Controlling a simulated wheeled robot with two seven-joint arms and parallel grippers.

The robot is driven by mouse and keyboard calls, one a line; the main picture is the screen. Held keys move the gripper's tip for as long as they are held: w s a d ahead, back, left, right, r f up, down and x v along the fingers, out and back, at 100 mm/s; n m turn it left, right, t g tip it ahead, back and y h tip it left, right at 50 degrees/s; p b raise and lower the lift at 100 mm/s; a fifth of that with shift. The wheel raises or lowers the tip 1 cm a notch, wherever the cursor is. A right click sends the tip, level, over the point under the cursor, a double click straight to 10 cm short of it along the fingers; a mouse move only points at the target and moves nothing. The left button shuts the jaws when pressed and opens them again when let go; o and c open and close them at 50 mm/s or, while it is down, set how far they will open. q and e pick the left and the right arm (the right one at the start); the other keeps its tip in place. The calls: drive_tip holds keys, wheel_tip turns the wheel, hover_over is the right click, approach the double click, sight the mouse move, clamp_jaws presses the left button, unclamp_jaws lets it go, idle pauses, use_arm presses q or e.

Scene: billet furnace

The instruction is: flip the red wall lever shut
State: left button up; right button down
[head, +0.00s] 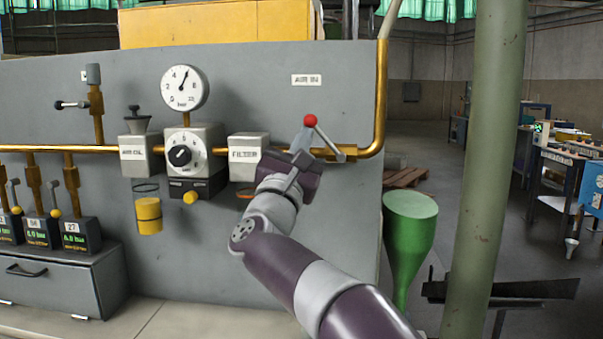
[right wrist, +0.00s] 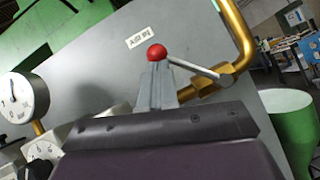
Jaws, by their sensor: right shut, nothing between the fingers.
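The wall lever has a red ball knob (head: 310,120) on a thin metal rod. The rod slants up and to the left from a brass valve on the pipe, below the "AIR IN" label. My right gripper (head: 303,136) is shut and empty, its fingers pointing up just below the knob. In the right wrist view the red knob (right wrist: 156,52) shows right at the tips of the shut fingers (right wrist: 157,68), and the rod runs down to the right to the pipe. I cannot tell whether the fingertips touch the knob. My left gripper is not in view.
A grey panel (head: 240,80) carries a pressure gauge (head: 185,88), a regulator (head: 182,155), a filter block (head: 247,155) and brass pipe (head: 381,90). A green funnel-shaped stand (head: 409,230) and a pale green post (head: 487,150) stand to the right.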

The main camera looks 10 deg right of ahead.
drive_tip(key=m+g+h, duration=0.1)
drive_tip(key=m, duration=0.1)
drive_tip(key=r+m+g+h, duration=0.1)
drive_tip(key=m, duration=0.1)
drive_tip(key=d+r+m+g+h, duration=0.1)
drive_tip(key=m, duration=0.1)
drive_tip(key=shift+s+d+g, duration=0.1)
drive_tip(key=shift+g, duration=0.2)
drive_tip(key=shift+s+d+r+m+g+h+p, duration=0.15)
drive_tip(key=shift+d+r+m+g+p, duration=0.15)
drive_tip(key=shift+m+g, duration=0.45)
drive_tip(key=shift+s+d+r+m+g+h+p, duration=0.15)
drive_tip(key=shift+d+m+g, duration=0.25)
drive_tip(key=shift+m, duration=0.7)
drive_tip(key=shift+d+r+m+g+h+p, duration=0.1)
drive_tip(key=shift+d+r+m+g, duration=0.25)
drive_tip(key=shift+m, duration=0.6)
drive_tip(key=shift+f+g, duration=0.1)
drive_tip(key=shift+g, duration=0.2)
